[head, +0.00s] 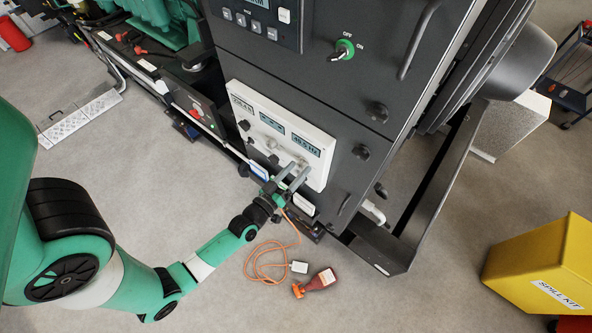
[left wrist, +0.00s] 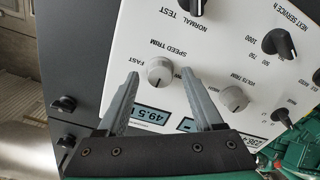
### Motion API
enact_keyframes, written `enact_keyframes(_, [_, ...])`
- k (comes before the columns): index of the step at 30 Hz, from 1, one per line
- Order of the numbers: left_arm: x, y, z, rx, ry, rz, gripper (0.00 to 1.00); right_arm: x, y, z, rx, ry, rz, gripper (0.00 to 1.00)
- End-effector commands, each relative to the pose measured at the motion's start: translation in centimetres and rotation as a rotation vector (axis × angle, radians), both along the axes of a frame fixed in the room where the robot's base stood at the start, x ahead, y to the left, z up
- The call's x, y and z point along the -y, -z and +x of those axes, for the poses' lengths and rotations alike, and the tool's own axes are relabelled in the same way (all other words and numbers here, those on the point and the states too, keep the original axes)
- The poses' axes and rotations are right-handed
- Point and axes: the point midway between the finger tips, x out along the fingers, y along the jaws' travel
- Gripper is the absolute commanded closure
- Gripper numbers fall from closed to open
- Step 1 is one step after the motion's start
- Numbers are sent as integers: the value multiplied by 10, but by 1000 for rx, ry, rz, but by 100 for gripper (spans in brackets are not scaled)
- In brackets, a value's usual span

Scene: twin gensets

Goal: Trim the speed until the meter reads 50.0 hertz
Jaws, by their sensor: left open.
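The white meter panel (head: 238,90) is on the front of the dark genset cabinet. Its hertz display (head: 306,144) reads 49.5 in the head view. The display also shows upside down in the left wrist view (left wrist: 150,116), reading 49.5, partly hidden by my gripper. The pale round speed trim knob (left wrist: 160,72) lies between my left fingertips in the left wrist view. My left gripper (head: 299,168) is open at the lower right of the panel; I cannot tell whether the fingers touch the knob. My right gripper is not in view.
The volts trim knob (left wrist: 234,98) sits close beside one left finger. A black test switch (left wrist: 193,7) is further along the panel. A yellow spill kit bin (head: 530,262) stands at right.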

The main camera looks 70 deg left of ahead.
Motion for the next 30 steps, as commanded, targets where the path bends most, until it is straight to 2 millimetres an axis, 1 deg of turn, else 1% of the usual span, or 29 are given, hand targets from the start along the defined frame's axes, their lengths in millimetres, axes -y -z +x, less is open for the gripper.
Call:
enact_keyframes(5, [0,0,0,0,0,0,32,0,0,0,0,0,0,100])
enact_keyframes(6, [0,0,0,0,0,0,39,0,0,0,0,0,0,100])
enact_keyframes(8, [0,0,0,0,0,0,50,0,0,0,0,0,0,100])
enact_keyframes(9, [0,0,0,0,0,0,57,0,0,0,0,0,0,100])
enact_keyframes(11, [0,0,0,0,0,0,68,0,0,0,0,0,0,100])
enact_keyframes(12, [0,0,0,0,0,0,75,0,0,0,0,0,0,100])
enact_keyframes(16, [0,0,0,0,0,0,99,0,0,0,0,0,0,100])
enact_keyframes(17, [0,0,0,0,0,0,100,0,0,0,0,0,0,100])
enact_keyframes(24, [0,0,0,-4,0,6,100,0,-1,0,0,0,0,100])
enact_keyframes(30, [0,-1,0,-33,0,56,100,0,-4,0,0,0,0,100])
